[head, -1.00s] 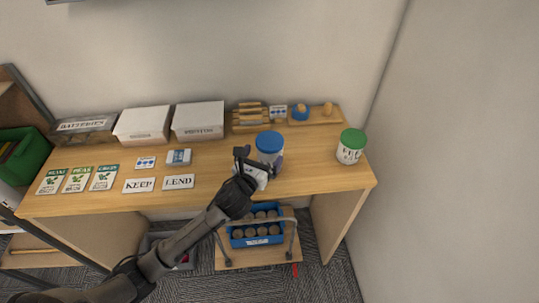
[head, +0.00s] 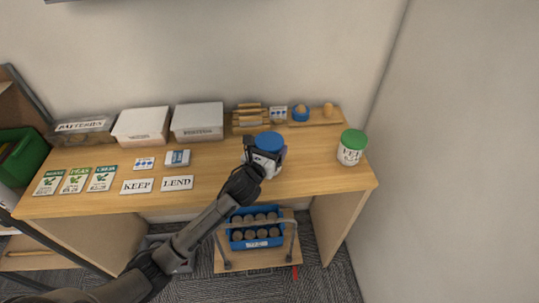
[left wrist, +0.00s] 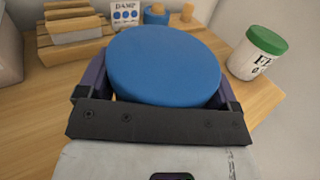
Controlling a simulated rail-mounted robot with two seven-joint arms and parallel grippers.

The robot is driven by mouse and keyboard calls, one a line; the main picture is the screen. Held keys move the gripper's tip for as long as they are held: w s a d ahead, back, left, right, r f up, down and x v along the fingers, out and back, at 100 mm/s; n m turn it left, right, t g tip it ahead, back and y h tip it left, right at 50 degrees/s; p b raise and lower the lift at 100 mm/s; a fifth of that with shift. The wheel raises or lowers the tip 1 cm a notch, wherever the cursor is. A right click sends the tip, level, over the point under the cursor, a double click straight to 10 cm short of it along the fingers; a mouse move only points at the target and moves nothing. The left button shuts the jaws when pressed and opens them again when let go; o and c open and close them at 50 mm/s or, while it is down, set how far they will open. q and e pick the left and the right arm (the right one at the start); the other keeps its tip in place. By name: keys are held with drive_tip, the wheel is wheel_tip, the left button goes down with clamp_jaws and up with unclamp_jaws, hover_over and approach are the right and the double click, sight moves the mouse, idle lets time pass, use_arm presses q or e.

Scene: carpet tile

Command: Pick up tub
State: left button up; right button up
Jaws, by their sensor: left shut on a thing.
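A white tub with a round blue lid (head: 269,141) is at the right-middle of the wooden desk. Its lid fills the middle of the left wrist view (left wrist: 165,65). My left gripper (head: 262,158) is shut on this tub, with one finger on each side just below the lid, as the left wrist view shows. The gripper hides most of the tub's body and its base, so I cannot tell whether it touches the desk. Another white tub with a green lid (head: 351,147) stands apart at the desk's right end. My right gripper is not in view.
Behind the held tub are a wooden rack (head: 250,118), a small picture card (head: 278,114) and a blue round item (head: 300,112). White boxes (head: 198,121) and label cards (head: 177,183) lie to the left. A wall closes the right side.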

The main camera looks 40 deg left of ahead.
use_arm(q)
drive_tip(key=c, duration=0.7)
drive_tip(key=shift+r, duration=0.15)
drive_tip(key=shift+c, duration=0.4)
